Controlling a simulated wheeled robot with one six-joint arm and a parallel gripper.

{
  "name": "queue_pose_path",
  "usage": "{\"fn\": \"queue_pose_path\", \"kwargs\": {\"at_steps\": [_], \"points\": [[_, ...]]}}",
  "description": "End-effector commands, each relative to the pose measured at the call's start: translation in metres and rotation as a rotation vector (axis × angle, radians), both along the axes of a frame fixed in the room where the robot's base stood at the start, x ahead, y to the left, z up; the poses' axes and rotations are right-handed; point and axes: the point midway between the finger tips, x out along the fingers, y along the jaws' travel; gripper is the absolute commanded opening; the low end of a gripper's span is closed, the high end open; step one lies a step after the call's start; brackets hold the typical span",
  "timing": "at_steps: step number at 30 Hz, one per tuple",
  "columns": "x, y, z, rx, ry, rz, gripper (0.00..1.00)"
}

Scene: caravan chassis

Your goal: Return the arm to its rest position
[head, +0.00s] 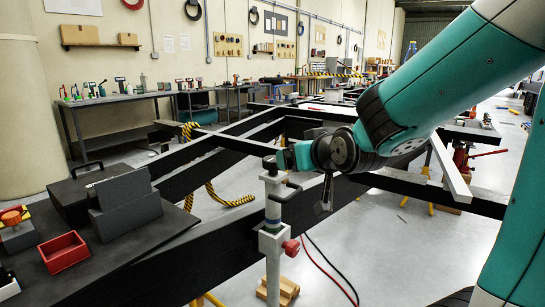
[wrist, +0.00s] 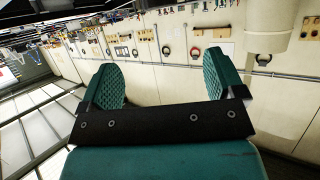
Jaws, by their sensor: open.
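My arm reaches in from the right in the head view, teal with dark joints. The wrist view looks tilted toward the workshop wall (wrist: 180,60) and the ceiling windows.
A jack post (head: 272,230) with a crank and red knob stands just left of my wrist. Black chassis beams (head: 215,165) run across the view. A dark tray (head: 120,240) at left holds a red bin (head: 63,252) and grey blocks. A workbench (head: 120,98) lines the wall.

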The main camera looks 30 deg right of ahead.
Motion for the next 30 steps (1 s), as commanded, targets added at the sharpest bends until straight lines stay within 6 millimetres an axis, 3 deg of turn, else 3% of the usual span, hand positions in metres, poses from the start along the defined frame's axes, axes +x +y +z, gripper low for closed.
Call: {"fn": "queue_pose_path", "kwargs": {"at_steps": [8,11,13,15,18,21,27,30], "points": [[0.000,0.009,-0.003,0.015,0.024,0.025,0.88],[-0.006,0.044,-0.015,0.064,0.116,0.119,0.88],[-0.018,0.084,-0.027,0.109,0.232,0.230,0.88],[-0.040,0.126,-0.039,0.144,0.367,0.359,0.88],[-0.080,0.173,-0.051,0.162,0.557,0.530,0.88],[-0.122,0.205,-0.058,0.147,0.727,0.680,0.88],[-0.206,0.234,-0.060,0.048,1.031,0.939,0.88],[-0.203,0.233,-0.024,0.053,1.031,0.927,0.88]]}}
